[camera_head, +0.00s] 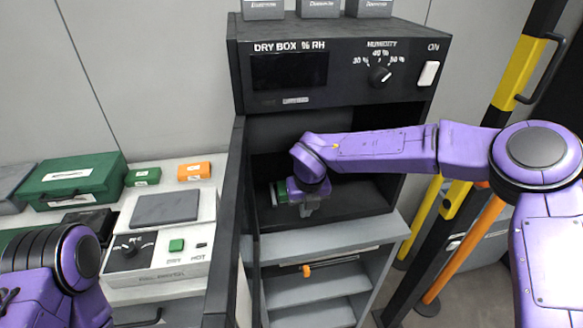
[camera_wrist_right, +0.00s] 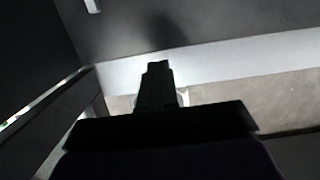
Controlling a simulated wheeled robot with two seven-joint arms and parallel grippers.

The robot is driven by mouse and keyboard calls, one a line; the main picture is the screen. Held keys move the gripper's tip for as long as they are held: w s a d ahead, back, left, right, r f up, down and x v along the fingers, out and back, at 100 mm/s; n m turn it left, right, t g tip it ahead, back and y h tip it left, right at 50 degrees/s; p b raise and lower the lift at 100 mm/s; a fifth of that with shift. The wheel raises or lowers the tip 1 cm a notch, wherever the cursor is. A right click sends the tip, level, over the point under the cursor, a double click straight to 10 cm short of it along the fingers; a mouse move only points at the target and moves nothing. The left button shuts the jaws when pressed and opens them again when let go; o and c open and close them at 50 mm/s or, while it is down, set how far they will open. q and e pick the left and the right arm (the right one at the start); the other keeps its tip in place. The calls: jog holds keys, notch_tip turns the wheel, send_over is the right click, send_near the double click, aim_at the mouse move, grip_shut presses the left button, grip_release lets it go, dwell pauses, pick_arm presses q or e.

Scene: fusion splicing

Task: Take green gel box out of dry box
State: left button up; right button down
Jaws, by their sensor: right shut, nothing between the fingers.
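The dry box (camera_head: 341,34) stands in the middle of the head view with its front open. A small green gel box (camera_head: 281,189) with a pale front edge is on its inner floor, toward the left, partly hidden by my wrist. My right gripper (camera_head: 308,208) is inside the opening, just right of the green gel box, shut and empty. Its closed fingers also show in the right wrist view (camera_wrist_right: 157,82), dark; the gel box cannot be made out there. Only a part of my left arm shows at lower left; its gripper is out of view.
A dark door panel (camera_head: 229,225) stands open at the left of the dry box. A bench at left holds a large green case (camera_head: 82,181), a small green box (camera_head: 142,177), an orange box (camera_head: 193,171) and a hot plate (camera_head: 164,209). Grey shelves (camera_head: 322,282) lie below.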

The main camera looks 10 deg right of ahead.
aim_at(281, 185)
jog(key=shift+w+r+p, duration=0.15)
jog(key=shift+w+p, duration=0.2)
jog(key=shift+w, duration=0.45)
jog(key=shift+w+r+p, duration=0.2)
jog(key=shift+w+p, duration=0.25)
jog(key=shift+w, duration=0.15)
jog(key=shift+w+r+p, duration=0.2)
jog(key=shift+w+p, duration=0.25)
jog(key=shift+w, duration=0.1)
jog(key=w+p, duration=0.1)
jog(key=w, duration=0.1)
jog(key=w+p, duration=0.1)
jog(key=w, duration=0.2)
jog(key=w+p, duration=0.1)
jog(key=w, duration=0.1)
jog(key=shift+w+f, duration=0.3)
jog(key=shift+f, duration=0.05)
jog(key=shift+w+r+p, duration=0.1)
jog(key=shift+w+p, duration=0.1)
jog(key=shift+p, duration=0.1)
jog(key=shift+f+p, duration=0.3)
jog(key=shift+p, duration=0.35)
jog(key=shift+f+b, duration=0.7)
jog(key=shift+b, duration=0.35)
jog(key=shift+s+r, duration=0.1)
jog(key=shift+s, duration=0.05)
